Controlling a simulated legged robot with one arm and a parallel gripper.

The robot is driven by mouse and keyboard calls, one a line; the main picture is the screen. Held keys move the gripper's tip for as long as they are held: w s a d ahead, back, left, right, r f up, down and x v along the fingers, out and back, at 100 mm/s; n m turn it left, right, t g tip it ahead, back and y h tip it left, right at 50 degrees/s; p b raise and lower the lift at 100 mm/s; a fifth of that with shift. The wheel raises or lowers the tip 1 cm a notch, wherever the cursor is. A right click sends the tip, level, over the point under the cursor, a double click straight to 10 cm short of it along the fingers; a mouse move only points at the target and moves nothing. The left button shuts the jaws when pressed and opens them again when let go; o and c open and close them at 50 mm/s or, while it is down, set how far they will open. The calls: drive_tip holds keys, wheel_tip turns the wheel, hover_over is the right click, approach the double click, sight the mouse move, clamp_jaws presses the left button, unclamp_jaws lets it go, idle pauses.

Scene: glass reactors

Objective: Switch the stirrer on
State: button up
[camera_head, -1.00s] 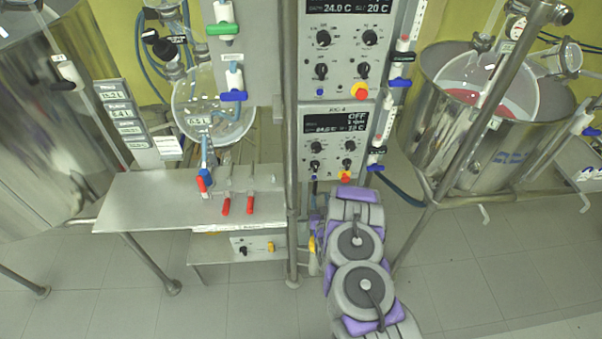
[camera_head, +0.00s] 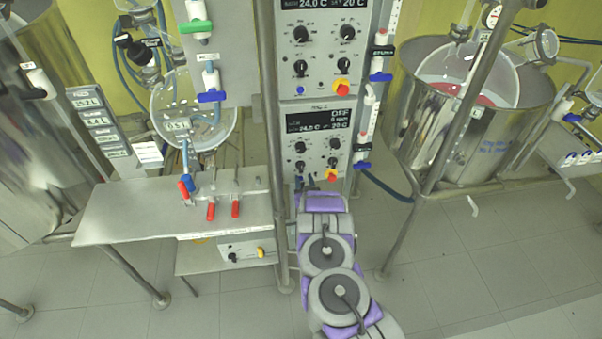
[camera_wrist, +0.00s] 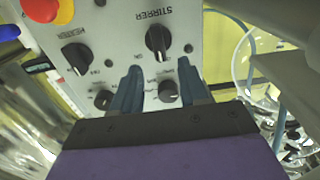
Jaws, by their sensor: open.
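The stirrer knob (camera_wrist: 158,42) is black with a white pointer line, under an upside-down STIRRER label in the wrist view. My gripper (camera_wrist: 160,64) is open, its two blue-grey fingers pointing at the panel. The fingertips lie just below the stirrer knob in the picture, one to each side; contact cannot be told. In the head view, the lower control box (camera_head: 319,140) has a display (camera_head: 318,122) reading OFF on its speed line. My arm rises in front of it, and the fingers are mostly hidden there.
A heater knob (camera_wrist: 76,58) and a red-and-yellow button (camera_wrist: 62,10) are beside the stirrer knob. A metal post (camera_head: 275,150) stands left of the box. A shelf with red-handled valves (camera_head: 236,209) is further left; a steel vessel (camera_head: 500,130) is right.

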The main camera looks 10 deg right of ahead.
sight(301, 168)
drive_tip(key=w, duration=0.2)
drive_tip(key=w+b, duration=0.1)
drive_tip(key=shift+w+d, duration=0.2)
drive_tip(key=shift+w, duration=0.15)
drive_tip(key=shift+w+a, duration=0.2)
drive_tip(key=shift+w, duration=0.35)
drive_tip(key=shift+w+a, duration=0.15)
drive_tip(key=shift+w, duration=0.35)
drive_tip(key=shift+d, duration=0.1)
drive_tip(key=shift+d, duration=0.15)
drive_tip(key=shift+c, duration=0.2)
clamp_jaws()
